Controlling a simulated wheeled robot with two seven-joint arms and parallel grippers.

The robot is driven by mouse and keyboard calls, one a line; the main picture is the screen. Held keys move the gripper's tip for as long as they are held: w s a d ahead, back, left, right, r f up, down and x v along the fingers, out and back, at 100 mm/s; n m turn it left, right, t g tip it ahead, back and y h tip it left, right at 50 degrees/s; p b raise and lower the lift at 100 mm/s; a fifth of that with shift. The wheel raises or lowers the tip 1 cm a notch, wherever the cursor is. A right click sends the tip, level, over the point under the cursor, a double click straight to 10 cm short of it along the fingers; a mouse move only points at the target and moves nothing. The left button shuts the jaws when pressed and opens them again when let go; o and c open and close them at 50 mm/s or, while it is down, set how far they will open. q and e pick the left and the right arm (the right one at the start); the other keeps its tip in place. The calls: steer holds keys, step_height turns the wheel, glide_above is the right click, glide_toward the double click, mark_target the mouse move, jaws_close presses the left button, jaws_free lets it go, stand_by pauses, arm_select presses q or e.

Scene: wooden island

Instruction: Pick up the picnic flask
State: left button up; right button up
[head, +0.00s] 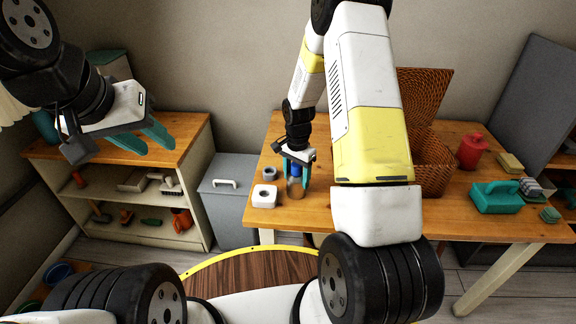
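My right gripper (297,180) reaches down over the left part of the wooden table (345,215). Its teal fingers stand apart on both sides of a small vessel (295,188) with a blue top and a brownish lower part. I cannot tell for sure whether this is the picnic flask, or whether the fingers touch it. A red, lidded, jug-like vessel (472,151) stands upright at the right of the same table. My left gripper (146,140) is open and empty, held in the air in front of the low shelf unit at the left.
A white block with a hole (264,196) and a small grey ring-like piece (270,174) lie left of my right gripper. A wicker basket (433,165) with its lid up, partly hidden by my arm, and a teal box with a handle (497,197) are to the right. A grey bin (228,200) stands between shelf and table.

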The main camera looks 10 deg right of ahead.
mark_target(297, 165)
jaws_close()
steer(key=shift+r, duration=0.1)
steer(key=shift+r, duration=0.4)
steer(key=r, duration=0.2)
steer(key=shift+s+a+r, duration=0.1)
steer(key=shift+s+r, duration=0.25)
steer(key=shift+r, duration=0.05)
steer(key=s+a+r, duration=0.1)
steer(key=s+a, duration=0.3)
steer(key=s, duration=1)
steer(key=shift+s+r, duration=0.15)
steer(key=shift+s, duration=0.2)
